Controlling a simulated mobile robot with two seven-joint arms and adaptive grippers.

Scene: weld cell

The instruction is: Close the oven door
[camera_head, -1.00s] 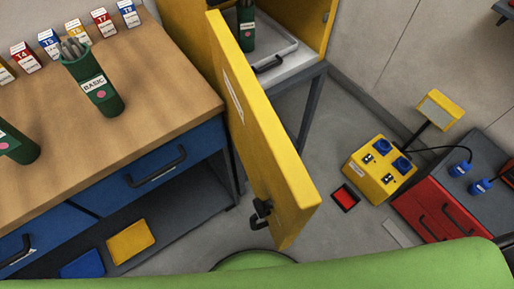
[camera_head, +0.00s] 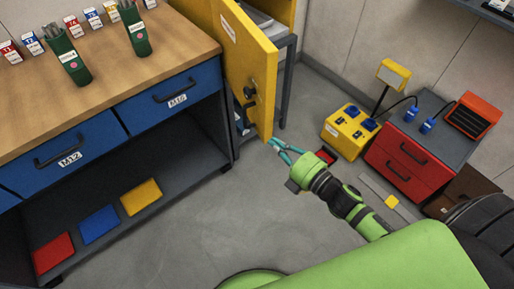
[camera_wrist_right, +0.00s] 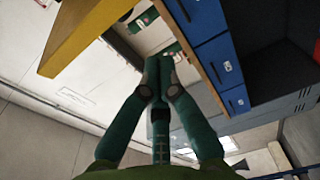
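The yellow oven door (camera_head: 250,62) stands open, swung out from the yellow oven (camera_head: 287,12). Its outer face, with a white label and a black handle (camera_head: 249,95), faces the workbench side. Part of the grey tray (camera_head: 257,15) inside the oven shows past the door's top. My right gripper (camera_head: 276,145) is low, close to the door's lower outer corner; whether it touches is unclear. In the right wrist view its teal fingers (camera_wrist_right: 160,70) meet at the tips with nothing between them. A yellow panel, apparently the door (camera_wrist_right: 90,32), lies left of them there. My left gripper is out of view.
The workbench (camera_head: 120,62) with blue drawers stands left of the door. The grey floor (camera_head: 210,205) before the bench is clear.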

